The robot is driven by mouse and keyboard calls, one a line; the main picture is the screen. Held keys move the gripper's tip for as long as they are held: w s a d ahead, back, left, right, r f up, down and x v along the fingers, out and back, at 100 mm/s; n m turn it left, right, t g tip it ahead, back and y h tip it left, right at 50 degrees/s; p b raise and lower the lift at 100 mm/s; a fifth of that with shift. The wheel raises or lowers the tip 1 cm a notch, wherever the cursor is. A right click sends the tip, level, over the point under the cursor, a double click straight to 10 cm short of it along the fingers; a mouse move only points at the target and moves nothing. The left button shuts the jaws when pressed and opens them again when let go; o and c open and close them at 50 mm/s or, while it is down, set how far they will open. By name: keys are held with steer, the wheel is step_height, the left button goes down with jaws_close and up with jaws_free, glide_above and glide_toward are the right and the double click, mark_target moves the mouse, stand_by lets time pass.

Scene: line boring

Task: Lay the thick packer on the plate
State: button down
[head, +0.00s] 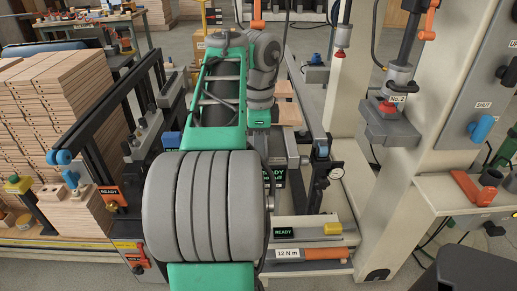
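I cannot single out the thick packer or the plate with certainty. Pale wooden pieces (289,112) show just right of my arm's wrist, partly hidden by it. A grey bar with a yellow block (333,229) at its right end lies on the pale shelf at the lower middle, right of my arm. My arm, green and grey, fills the middle of the head view and folds back down at the wrist. My gripper's fingers are hidden behind the arm, so I cannot see whether they hold anything.
Stacks of drilled boards (65,95) stand at left beside a dark rail (105,110). A dial gauge (337,173) and an orange-handled tool (310,254) are right of my arm. A pale machine frame (430,150) with a boring head (391,123) stands at right.

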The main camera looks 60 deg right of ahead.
steer(key=shift+f+b, duration=0.55)
steer(key=shift+f, duration=0.1)
steer(key=c, duration=1.1)
jaws_free()
step_height(320, 180, up, 8)
steer(key=p, duration=0.7)
steer(key=shift+f, duration=0.1)
